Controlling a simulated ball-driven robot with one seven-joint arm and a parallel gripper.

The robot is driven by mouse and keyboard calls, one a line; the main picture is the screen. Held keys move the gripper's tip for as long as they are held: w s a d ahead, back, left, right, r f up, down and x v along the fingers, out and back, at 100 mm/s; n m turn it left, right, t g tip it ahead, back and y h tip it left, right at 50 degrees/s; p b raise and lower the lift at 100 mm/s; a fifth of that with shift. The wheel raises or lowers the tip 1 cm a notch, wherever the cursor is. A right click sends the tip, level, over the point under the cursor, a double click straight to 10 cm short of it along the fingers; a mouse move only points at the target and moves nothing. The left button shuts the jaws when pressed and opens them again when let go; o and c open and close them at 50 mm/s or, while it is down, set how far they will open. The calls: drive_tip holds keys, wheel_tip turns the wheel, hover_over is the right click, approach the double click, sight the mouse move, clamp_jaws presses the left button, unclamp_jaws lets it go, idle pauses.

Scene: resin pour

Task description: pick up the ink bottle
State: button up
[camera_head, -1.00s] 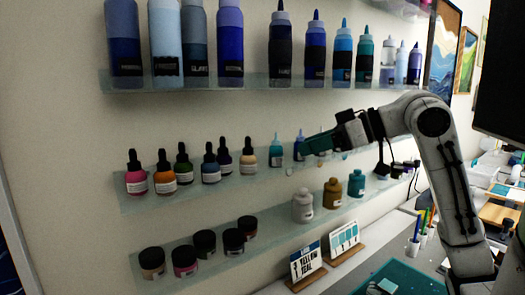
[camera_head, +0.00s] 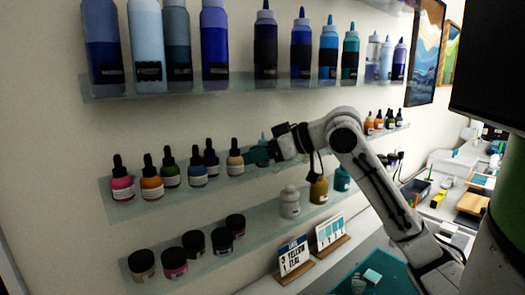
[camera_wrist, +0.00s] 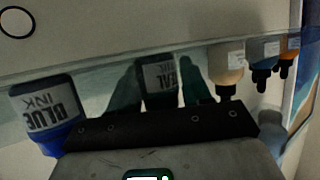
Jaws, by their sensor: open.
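My gripper (camera_head: 260,153) is open at the middle shelf, just right of a beige dropper bottle (camera_head: 235,160). The tip of a teal ink bottle (camera_head: 263,138) shows above it in the head view; its body is hidden. In the upside-down wrist view, the ink bottle (camera_wrist: 160,78) has a dark label ending in "EAL INK". It stands between my two teal fingers, which appear on either side of it; I cannot tell whether they touch it. A blue ink bottle (camera_wrist: 45,108) stands beside it, outside the fingers.
The beige bottle (camera_wrist: 226,65) is close outside one finger. Several dropper bottles (camera_head: 152,180) continue along this shelf (camera_head: 113,205). Large bottles stand on the shelf above; jars (camera_head: 173,262) and a white bottle (camera_head: 289,202) stand below. Cards (camera_head: 294,256) stand lower down.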

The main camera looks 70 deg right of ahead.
drive_tip(key=shift+c, duration=0.2)
drive_tip(key=c, duration=0.7)
drive_tip(key=shift+w+r+b, duration=0.1)
drive_tip(key=shift+r+b, duration=0.3)
drive_tip(key=shift+r, duration=0.35)
drive_tip(key=s+a+r+b, duration=0.3)
drive_tip(key=s+r, duration=0.8)
drive_tip(key=s, duration=0.2)
drive_tip(key=shift+s+r, duration=0.25)
drive_tip(key=shift+s, duration=0.15)
